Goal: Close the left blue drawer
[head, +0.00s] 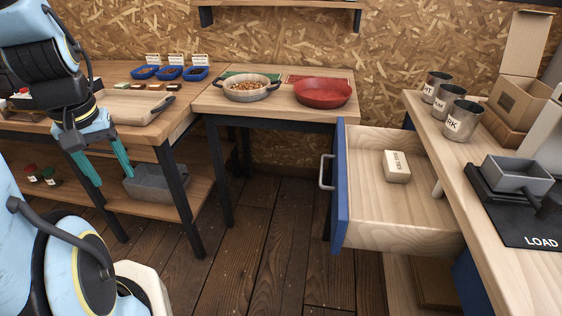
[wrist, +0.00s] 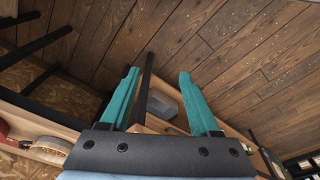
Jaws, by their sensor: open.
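The blue-fronted drawer (head: 341,190) is pulled well out from the right-hand bench in the head view. Its front faces left and carries a pale bar handle (head: 326,172). A small light box with printing (head: 397,167) lies inside the drawer. My gripper (head: 103,180) is at the left of the head view, pointing down, its teal fingers apart with nothing between them. It is far from the drawer, with open floor between. In the wrist view the two teal fingers (wrist: 158,90) also stand apart. The drawer cannot be made out in that view.
The right bench (head: 440,150) holds metal cups (head: 463,120), a scale (head: 515,190) and a cardboard box (head: 517,100). A middle table (head: 215,105) bears a pan (head: 246,88) and a red bowl (head: 323,93). A grey bin (head: 160,183) sits on the left shelf near my gripper. Floor (head: 270,240) before the drawer is clear.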

